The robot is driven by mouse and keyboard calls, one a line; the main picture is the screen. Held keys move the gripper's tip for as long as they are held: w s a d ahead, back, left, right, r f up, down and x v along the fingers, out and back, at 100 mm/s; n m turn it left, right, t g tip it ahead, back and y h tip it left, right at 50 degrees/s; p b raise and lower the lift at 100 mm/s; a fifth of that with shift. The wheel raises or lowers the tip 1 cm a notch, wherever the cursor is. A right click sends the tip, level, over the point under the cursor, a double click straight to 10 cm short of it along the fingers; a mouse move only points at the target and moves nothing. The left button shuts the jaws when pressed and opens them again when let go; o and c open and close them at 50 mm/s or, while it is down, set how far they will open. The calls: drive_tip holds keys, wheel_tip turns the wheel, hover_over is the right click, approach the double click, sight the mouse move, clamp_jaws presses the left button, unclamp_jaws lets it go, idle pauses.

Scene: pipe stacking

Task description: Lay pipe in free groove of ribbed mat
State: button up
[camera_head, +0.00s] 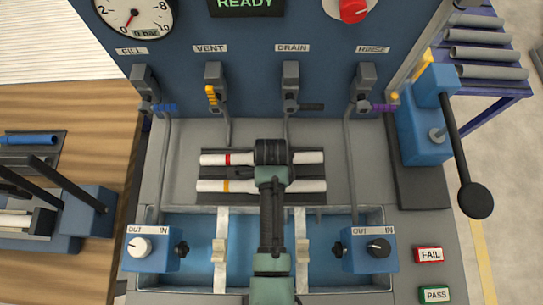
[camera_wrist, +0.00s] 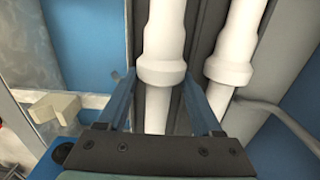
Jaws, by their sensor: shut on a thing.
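The dark ribbed mat (camera_head: 222,172) lies on the grey bench behind the blue trough. A white pipe with an orange band (camera_head: 213,186) lies along its near side, and a white pipe with a red band (camera_head: 214,159) lies along its far side. My gripper (camera_head: 272,180) reaches over them from the front. In the wrist view, my blue fingers (camera_wrist: 160,105) are shut on the pipe nearer the trough, the orange-banded pipe (camera_wrist: 163,65). The red-banded pipe (camera_wrist: 236,55) runs beside it, apart. I cannot tell whether the held pipe touches the mat.
The trough (camera_head: 190,225) has pale supports (camera_head: 219,250) and valve boxes at both ends. Thin grey tubes (camera_head: 352,160) come down from the panel behind the mat. A blue lever unit (camera_head: 424,115) stands at right, and several grey pipes lie on a rack (camera_head: 485,55) beyond.

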drive_tip(key=shift+f, duration=0.15)
idle(0.7)
drive_tip(key=o, duration=1.5)
